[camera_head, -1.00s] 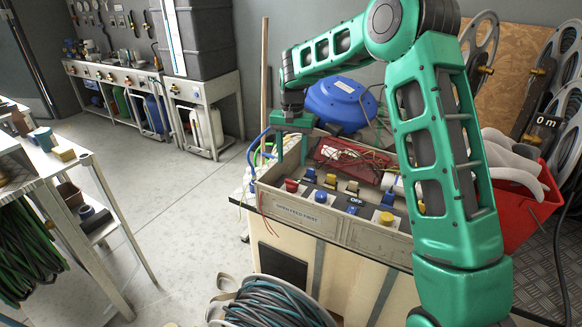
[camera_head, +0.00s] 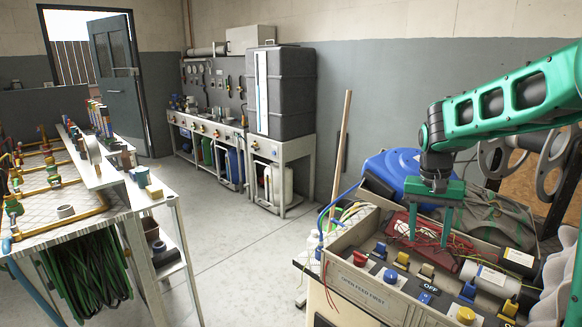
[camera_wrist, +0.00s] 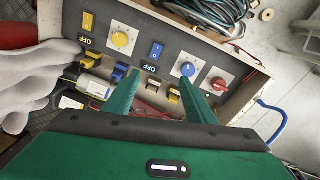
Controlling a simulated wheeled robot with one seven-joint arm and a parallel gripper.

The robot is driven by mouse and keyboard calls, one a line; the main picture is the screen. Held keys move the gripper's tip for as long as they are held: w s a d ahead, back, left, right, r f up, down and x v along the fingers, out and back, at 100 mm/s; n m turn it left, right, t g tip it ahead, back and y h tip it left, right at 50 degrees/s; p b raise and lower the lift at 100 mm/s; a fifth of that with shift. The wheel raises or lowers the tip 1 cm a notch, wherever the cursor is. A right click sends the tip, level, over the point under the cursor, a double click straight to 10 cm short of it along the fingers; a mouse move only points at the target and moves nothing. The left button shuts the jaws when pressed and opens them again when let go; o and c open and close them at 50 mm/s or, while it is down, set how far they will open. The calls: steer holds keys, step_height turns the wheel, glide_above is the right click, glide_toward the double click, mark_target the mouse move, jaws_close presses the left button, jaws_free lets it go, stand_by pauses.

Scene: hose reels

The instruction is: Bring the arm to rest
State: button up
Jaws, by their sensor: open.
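My green gripper (camera_head: 430,215) is on the right in the head view, pointing down above the control box (camera_head: 350,284). Its two fingers are apart with nothing between them. In the wrist view the open fingers (camera_wrist: 158,100) reach over the box's panel, which carries a yellow knob (camera_wrist: 120,39), a blue knob (camera_wrist: 188,69), a red knob (camera_wrist: 219,84) and blue and yellow switches. My green arm (camera_head: 510,100) enters from the right edge in the head view.
A blue reel (camera_head: 395,172) lies behind the box. A wooden pole (camera_head: 340,140) stands left of it. A bench (camera_head: 175,225) with hoses stands on the left, and a dark tank (camera_head: 283,92) at the back. The floor (camera_head: 235,250) between is clear. A pale glove (camera_wrist: 35,80) lies beside the panel.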

steer(key=s+d+r, duration=0.1)
steer(key=s+d, duration=0.2)
steer(key=s, duration=0.6)
steer(key=s+d+r, duration=0.1)
steer(key=s+d, duration=0.2)
steer(key=s, duration=0.7)
steer(key=s+f+y, duration=0.1)
steer(key=s+f, duration=0.2)
steer(key=s, duration=1)
steer(key=shift+s+a+f, duration=0.15)
steer(key=shift+s+a, duration=0.2)
steer(key=shift+a, duration=0.1)
steer(key=shift+w+f, duration=0.25)
steer(key=shift+w, duration=0.4)
